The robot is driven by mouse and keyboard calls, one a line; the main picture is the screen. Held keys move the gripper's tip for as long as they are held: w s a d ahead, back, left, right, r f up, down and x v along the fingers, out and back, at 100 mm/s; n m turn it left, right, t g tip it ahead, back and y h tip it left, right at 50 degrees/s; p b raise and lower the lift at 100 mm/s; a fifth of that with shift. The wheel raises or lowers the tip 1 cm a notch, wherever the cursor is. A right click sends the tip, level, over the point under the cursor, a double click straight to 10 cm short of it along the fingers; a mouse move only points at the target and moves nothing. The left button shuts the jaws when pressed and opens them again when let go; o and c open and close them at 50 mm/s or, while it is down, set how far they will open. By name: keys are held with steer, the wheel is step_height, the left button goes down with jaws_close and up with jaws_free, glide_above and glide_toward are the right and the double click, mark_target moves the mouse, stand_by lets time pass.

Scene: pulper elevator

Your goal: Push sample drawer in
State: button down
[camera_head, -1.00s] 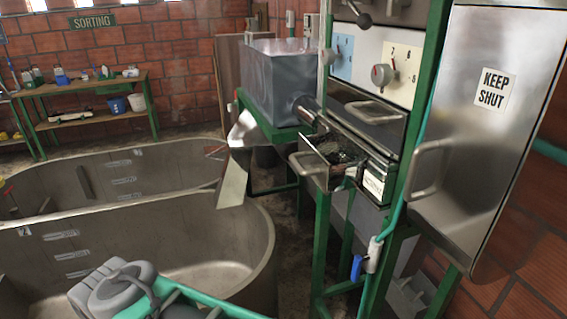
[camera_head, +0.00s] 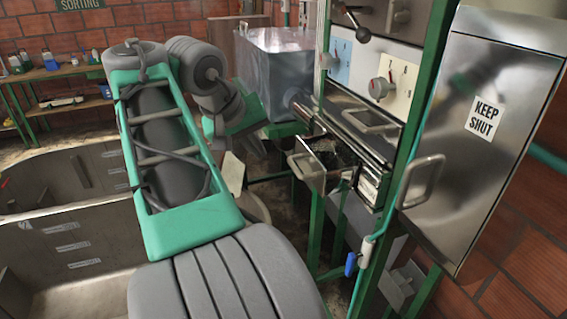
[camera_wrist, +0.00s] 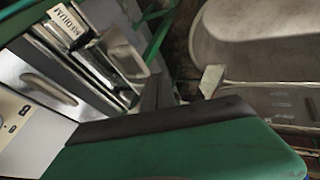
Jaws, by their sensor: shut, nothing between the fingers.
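The sample drawer (camera_head: 322,160) sticks out from the front of the machine, with dark grainy contents inside and a metal handle at its outer end. In the wrist view the metal drawer (camera_wrist: 122,58) lies near a label reading MEDIUM (camera_wrist: 68,27). My gripper (camera_wrist: 156,92) shows there as dark fingers beyond the green hand body, shut and empty, apparently apart from the drawer. In the head view my arm reaches forward left of the drawer; the fingertips are hard to make out.
A grey metal tank (camera_head: 275,75) stands behind the drawer. Green frame posts (camera_head: 408,120) and a steel door marked KEEP SHUT (camera_head: 490,130) are at right. A blue-handled valve (camera_head: 351,264) hangs below. Large basins (camera_head: 70,240) lie at left.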

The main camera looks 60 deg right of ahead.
steer(key=s+d+f+b, duration=0.3)
steer(key=d+f, duration=0.4)
steer(key=shift+s+f, duration=0.15)
steer(key=shift+f, duration=0.05)
